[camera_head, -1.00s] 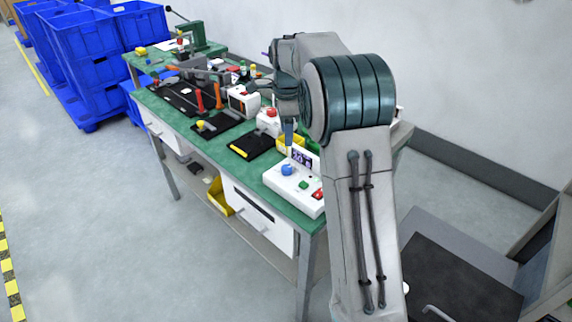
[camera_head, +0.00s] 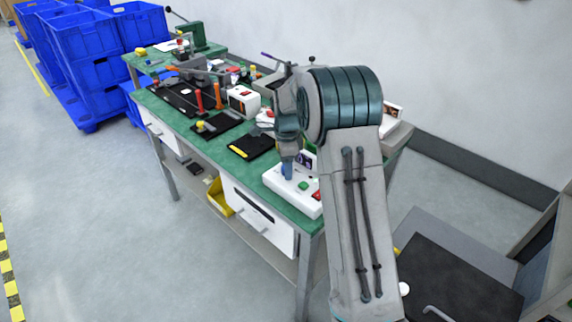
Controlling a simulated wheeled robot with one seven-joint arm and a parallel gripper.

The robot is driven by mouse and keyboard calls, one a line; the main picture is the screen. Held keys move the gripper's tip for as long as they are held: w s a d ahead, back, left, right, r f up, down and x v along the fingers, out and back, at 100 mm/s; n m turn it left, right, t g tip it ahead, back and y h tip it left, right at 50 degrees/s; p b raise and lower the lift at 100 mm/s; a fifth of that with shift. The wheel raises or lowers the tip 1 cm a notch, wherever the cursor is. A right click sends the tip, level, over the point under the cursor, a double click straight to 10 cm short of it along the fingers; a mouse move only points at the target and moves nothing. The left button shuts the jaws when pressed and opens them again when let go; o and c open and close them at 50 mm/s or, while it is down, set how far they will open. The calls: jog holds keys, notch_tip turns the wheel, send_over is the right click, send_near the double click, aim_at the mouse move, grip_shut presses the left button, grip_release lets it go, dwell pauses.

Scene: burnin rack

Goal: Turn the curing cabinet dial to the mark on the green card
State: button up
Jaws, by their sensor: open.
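A white control box (camera_head: 283,187) sits at the near end of the green bench, with a green button (camera_head: 303,185) and a red switch (camera_head: 316,196) on top. My gripper (camera_head: 287,172) points down over the box's left part, where its blue dial is. The fingers and the dial overlap in the picture, so I cannot tell whether they touch. My gripper is open. A small dark display behind the box is mostly hidden by my arm. I cannot make out a green card or any dial marks.
A black tray (camera_head: 251,147) lies just left of the box on the green bench (camera_head: 293,210). Further along are a white device (camera_head: 243,100), orange-handled tools and small parts. Blue crates (camera_head: 97,75) are stacked at the back left. The floor at left is clear.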

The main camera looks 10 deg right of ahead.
jog(key=c, duration=1)
jog(key=shift+n, duration=0.3)
jog(key=n, duration=0.9)
jog(key=shift+n, duration=0.4)
jog(key=n, duration=0.4)
jog(key=shift+s+f+n+p, duration=0.1)
jog(key=shift+n+p, duration=0.2)
jog(key=shift+p, duration=0.05)
jog(key=n, duration=0.4)
jog(key=shift+n, duration=0.3)
